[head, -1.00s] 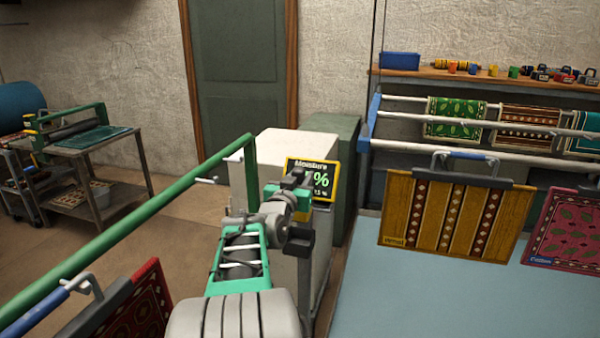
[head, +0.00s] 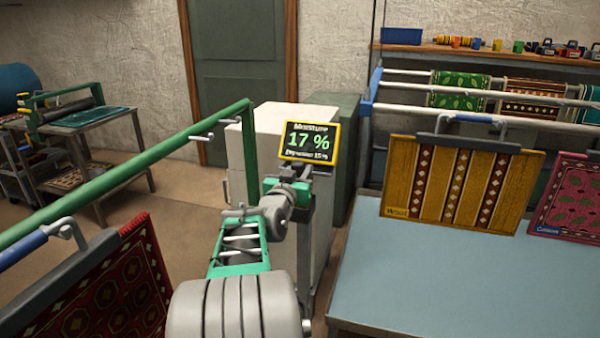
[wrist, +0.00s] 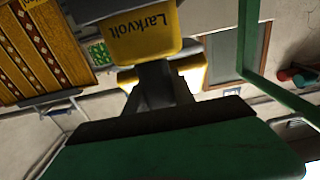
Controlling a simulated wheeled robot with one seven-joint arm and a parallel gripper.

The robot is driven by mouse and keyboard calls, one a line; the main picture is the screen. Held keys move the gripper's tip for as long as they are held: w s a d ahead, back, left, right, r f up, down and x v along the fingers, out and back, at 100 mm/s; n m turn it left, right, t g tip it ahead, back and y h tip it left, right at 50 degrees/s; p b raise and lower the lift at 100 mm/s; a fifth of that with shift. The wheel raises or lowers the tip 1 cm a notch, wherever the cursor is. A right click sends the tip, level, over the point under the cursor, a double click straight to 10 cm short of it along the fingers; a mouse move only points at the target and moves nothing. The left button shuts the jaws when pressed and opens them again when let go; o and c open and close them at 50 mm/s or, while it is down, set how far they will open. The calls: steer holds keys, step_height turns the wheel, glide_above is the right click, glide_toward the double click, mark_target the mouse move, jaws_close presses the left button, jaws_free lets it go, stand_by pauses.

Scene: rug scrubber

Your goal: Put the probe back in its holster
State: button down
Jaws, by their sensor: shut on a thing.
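My gripper (head: 298,172) is shut, just under a moisture display (head: 309,144) with a yellow and black frame that reads 17 %. In the wrist view the dark fingers (wrist: 156,85) close at a yellow block (wrist: 143,38) lettered Larkvolt, which appears to be the probe in my grip. The fingers and the green gripper body hide part of it. A dark upright post (head: 305,235) stands below the display. I cannot clearly pick out the holster in either view.
A white cabinet (head: 262,150) stands behind the display. A green rail (head: 130,175) runs along the left, with a dark red rug (head: 115,280) below it. At right a gold Wool rug (head: 465,185) hangs over a pale blue table (head: 430,270).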

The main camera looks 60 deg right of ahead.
steer(key=shift+f, duration=0.4)
steer(key=c, duration=1)
jaws_free()
steer(key=shift+o, duration=0.2)
steer(key=s+a+b, duration=0.1)
steer(key=a, duration=0.6)
steer(key=shift+s+a, duration=0.2)
steer(key=shift+a, duration=0.2)
